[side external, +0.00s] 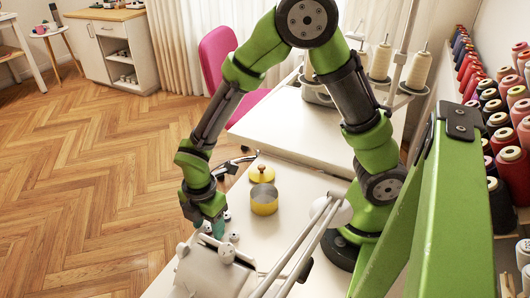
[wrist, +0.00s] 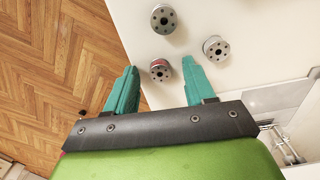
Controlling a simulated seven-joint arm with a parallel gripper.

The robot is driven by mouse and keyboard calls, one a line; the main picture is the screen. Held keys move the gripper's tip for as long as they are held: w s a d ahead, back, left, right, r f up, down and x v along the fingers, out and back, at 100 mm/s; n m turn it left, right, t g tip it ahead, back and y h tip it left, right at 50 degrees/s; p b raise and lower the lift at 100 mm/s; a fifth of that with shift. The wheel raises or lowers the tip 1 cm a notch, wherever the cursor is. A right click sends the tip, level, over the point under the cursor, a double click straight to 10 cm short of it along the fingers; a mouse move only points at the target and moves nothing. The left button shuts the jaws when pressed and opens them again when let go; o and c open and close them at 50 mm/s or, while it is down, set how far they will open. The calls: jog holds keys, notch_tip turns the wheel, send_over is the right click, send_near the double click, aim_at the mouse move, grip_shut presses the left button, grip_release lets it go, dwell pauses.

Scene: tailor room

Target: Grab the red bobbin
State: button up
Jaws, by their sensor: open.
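The red bobbin (wrist: 160,70) appears in the wrist view as a small metal spool with holes in its face and a little red at its edge. It lies on the white table (wrist: 260,25), between and slightly ahead of my fingertips. My gripper (wrist: 159,64) is open, its two teal fingers apart, with nothing held. In the side external view my gripper (side external: 210,228) points down near the table's left edge, among several small bobbins. I cannot tell there which one is red.
Two other bobbins, one grey (wrist: 163,18) and one at the right (wrist: 216,48), lie close by. A white sewing machine (side external: 205,268) stands in front. A yellow tin (side external: 264,204) and its yellow lid (side external: 262,173) are behind to the right. The wooden floor lies left of the table.

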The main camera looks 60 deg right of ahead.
grip_shut()
